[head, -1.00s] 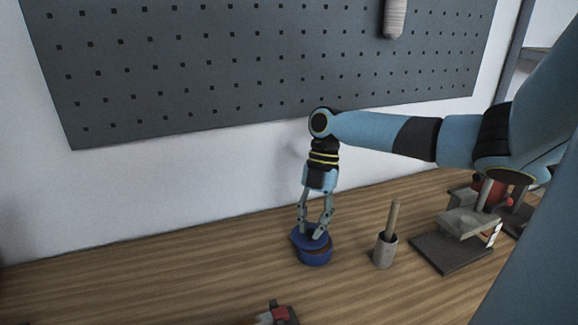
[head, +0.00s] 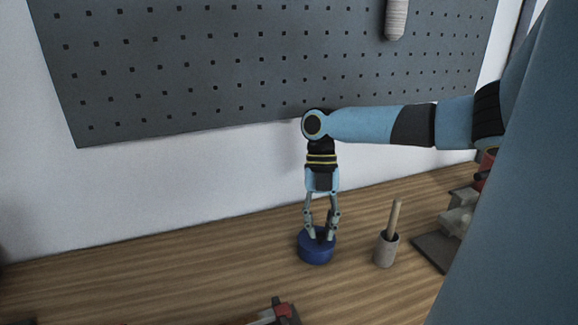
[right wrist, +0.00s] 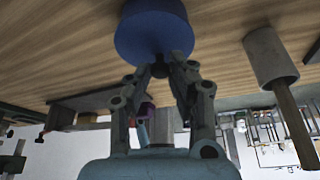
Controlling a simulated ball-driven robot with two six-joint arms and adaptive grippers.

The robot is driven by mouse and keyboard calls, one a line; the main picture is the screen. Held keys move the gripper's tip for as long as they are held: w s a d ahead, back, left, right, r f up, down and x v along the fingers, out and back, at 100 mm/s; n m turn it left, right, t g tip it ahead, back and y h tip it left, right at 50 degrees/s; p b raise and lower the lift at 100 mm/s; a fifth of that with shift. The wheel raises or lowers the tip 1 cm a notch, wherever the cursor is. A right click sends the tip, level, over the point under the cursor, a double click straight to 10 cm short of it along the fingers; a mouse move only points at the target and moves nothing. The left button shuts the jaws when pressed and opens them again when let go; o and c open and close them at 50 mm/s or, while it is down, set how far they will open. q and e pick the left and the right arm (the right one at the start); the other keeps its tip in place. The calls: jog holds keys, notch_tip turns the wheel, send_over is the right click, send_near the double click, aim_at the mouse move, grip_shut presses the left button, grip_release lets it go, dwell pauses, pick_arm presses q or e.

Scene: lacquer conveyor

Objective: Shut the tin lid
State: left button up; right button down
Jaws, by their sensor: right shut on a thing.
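The round blue tin (head: 317,250) stands upright on the wooden table, below the pegboard. Its blue lid (head: 305,238) sits level on top, with no gap that I can see in the head view. My right gripper (head: 321,236) points straight down over the tin and is shut on the lid's small dark knob (right wrist: 160,69). The tin (right wrist: 152,32) also shows in the right wrist view, just beyond the fingertips. The fingers hide part of the lid's top. My left gripper is not in view.
A grey cup (head: 386,250) with a wooden stick stands just right of the tin. A dark-based device (head: 434,250) is farther right, partly behind my arm. A red and grey object (head: 279,312) lies at the front edge. Left of the tin, the table is clear.

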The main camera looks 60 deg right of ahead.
aim_at(319, 227)
jog(key=shift+s+f, duration=0.1)
jog(key=shift+s, duration=0.05)
jog(key=c, duration=1.2)
grip_release()
jog(key=shift+o, duration=0.2)
jog(key=v, duration=1.2)
